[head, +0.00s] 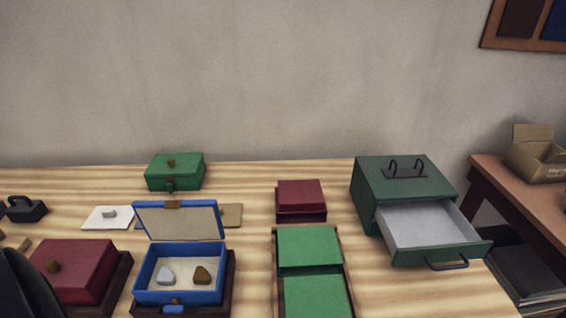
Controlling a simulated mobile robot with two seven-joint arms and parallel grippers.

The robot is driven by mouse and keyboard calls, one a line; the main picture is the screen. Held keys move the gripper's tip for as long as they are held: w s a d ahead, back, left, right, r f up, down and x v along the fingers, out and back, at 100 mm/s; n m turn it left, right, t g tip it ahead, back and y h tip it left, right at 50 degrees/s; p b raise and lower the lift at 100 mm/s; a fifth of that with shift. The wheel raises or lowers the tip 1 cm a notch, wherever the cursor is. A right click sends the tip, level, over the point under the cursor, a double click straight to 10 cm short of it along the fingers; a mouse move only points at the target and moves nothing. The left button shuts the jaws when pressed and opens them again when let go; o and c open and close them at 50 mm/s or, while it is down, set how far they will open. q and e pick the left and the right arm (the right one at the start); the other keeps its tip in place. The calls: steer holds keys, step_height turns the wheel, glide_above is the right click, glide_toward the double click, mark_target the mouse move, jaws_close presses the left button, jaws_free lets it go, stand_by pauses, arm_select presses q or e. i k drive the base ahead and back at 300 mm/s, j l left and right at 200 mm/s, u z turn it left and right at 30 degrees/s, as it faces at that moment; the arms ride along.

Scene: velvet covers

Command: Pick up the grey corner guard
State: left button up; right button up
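A small grey piece (109,213), which looks like a corner guard, lies on a white card (90,220) at the left of the table. A paler grey-white piece (166,276) sits in the open blue box (180,297), beside a brown piece (202,275). I cannot tell for sure which of the two grey pieces is the corner guard. A dark rounded shape in the lower left corner seems to be part of my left arm. No gripper fingers show, and my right arm is out of view.
A dark red box (80,265) stands left of the blue box. A green box (175,170) and a small red box (301,194) stand farther back. Green panels (309,246) lie in a wooden tray. The green cabinet (395,180) has its drawer (430,228) pulled out.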

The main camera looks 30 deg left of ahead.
mark_target(165, 277)
steer(key=u, duration=2.15)
